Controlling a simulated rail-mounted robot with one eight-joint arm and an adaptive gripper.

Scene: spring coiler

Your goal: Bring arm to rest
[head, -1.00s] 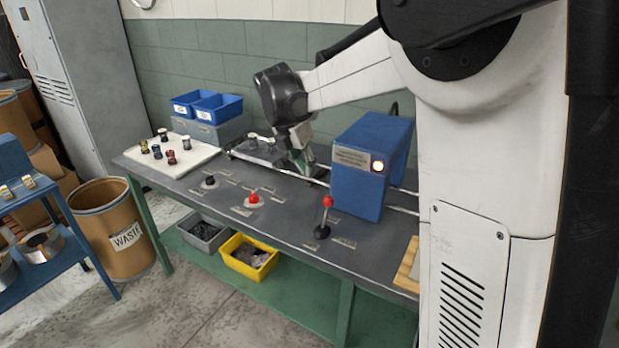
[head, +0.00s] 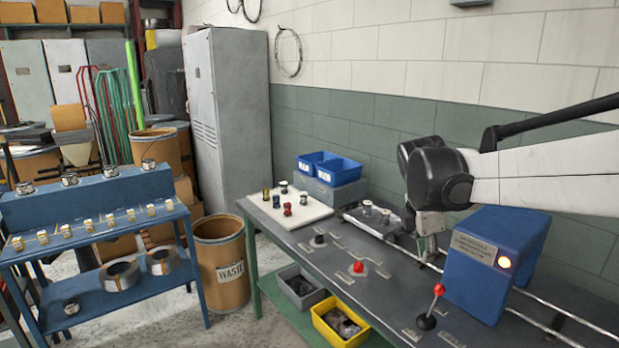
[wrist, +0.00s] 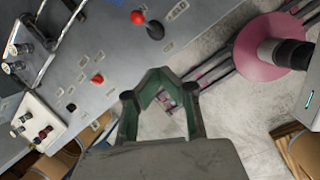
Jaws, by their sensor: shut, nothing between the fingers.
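In the wrist view my gripper (wrist: 158,76) is shut and empty, its green-grey fingers meeting at the tips, with floor and the bench edge behind them. In the head view my arm reaches in from the right, its dark wrist joint standing in front of the wall beside the blue machine housing (head: 495,262). The fingers are hard to make out there. The grey workbench (head: 385,312) runs below my arm.
A red-knobbed lever (head: 437,290) and a red button (head: 358,267) rise from the bench. A white board (head: 289,215) holds several small spools. A blue shelf (head: 100,215) and a waste drum (head: 220,262) stand left. A pink disc (wrist: 268,50) shows in the wrist view.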

